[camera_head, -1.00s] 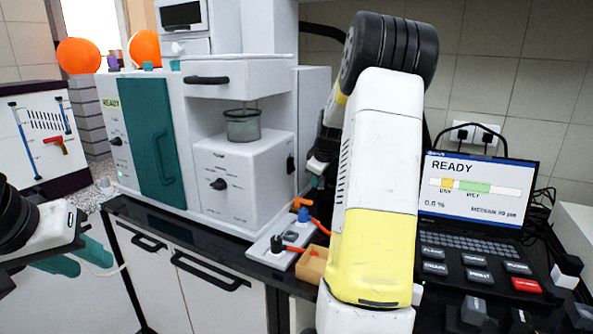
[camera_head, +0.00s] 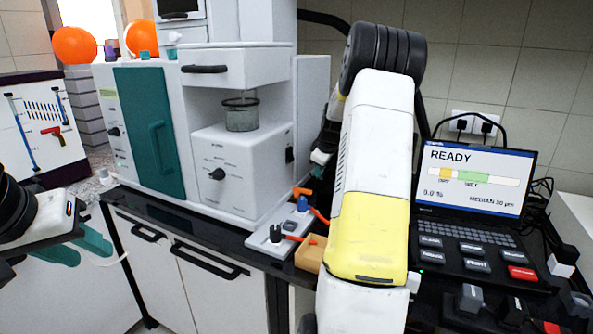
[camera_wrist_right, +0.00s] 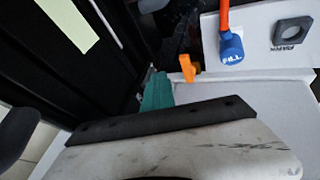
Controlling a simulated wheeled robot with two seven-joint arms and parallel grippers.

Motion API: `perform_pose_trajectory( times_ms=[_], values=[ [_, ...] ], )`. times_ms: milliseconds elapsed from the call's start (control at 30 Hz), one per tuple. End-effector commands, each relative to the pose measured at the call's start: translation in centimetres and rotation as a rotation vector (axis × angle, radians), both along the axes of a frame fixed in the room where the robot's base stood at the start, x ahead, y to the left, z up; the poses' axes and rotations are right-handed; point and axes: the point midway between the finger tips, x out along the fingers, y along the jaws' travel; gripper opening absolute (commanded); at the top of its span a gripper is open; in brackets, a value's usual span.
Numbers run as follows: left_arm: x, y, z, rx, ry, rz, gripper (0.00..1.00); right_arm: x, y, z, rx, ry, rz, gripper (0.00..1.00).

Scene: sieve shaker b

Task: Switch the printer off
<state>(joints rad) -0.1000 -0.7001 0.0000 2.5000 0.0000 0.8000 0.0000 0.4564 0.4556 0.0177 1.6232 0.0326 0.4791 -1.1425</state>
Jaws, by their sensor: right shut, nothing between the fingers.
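I cannot pick out a thing that is clearly the printer in either view. My right gripper is shut and empty; its teal fingertips (camera_wrist_right: 157,92) show in the right wrist view, beside an orange lever (camera_wrist_right: 187,68). In the head view my right arm covers most of that hand, which is behind it beside the white machine (camera_head: 312,110). My left gripper (camera_head: 78,246) is open and empty at the left, in front of the white cabinet doors. A laptop (camera_head: 473,180) at the right reads READY.
A white strip holds a blue FILL plug (camera_wrist_right: 231,46) on an orange hose and a PARK socket (camera_wrist_right: 293,32). A wooden box (camera_head: 310,254) stands beside my right arm. Keys (camera_head: 470,262) and loose grey blocks (camera_head: 471,298) crowd the bench at right.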

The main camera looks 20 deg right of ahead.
Motion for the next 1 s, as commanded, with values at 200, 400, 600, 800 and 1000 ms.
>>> perform_pose_trajectory(
  times_ms=[200,400,600,800,1000],
  values=[
    [0.0,0.0,0.0,0.000,0.000,0.000,0.36,0.0,-0.1,0.4,-0.001,-0.001,-0.001,0.00],
    [0.0,0.0,0.0,0.000,0.000,0.000,0.36,0.1,-0.1,1.4,-0.001,-0.003,-0.002,0.00],
    [0.0,0.0,0.0,0.000,0.000,0.000,0.36,0.1,-0.1,1.7,-0.001,-0.003,-0.002,0.00],
    [0.0,0.0,0.0,0.000,0.000,0.000,0.36,0.1,-0.1,1.8,-0.001,-0.004,-0.002,0.00],
    [0.0,0.0,0.0,0.000,0.000,0.000,0.36,0.1,0.8,2.4,-0.002,-0.003,0.000,0.00]
  ],
)
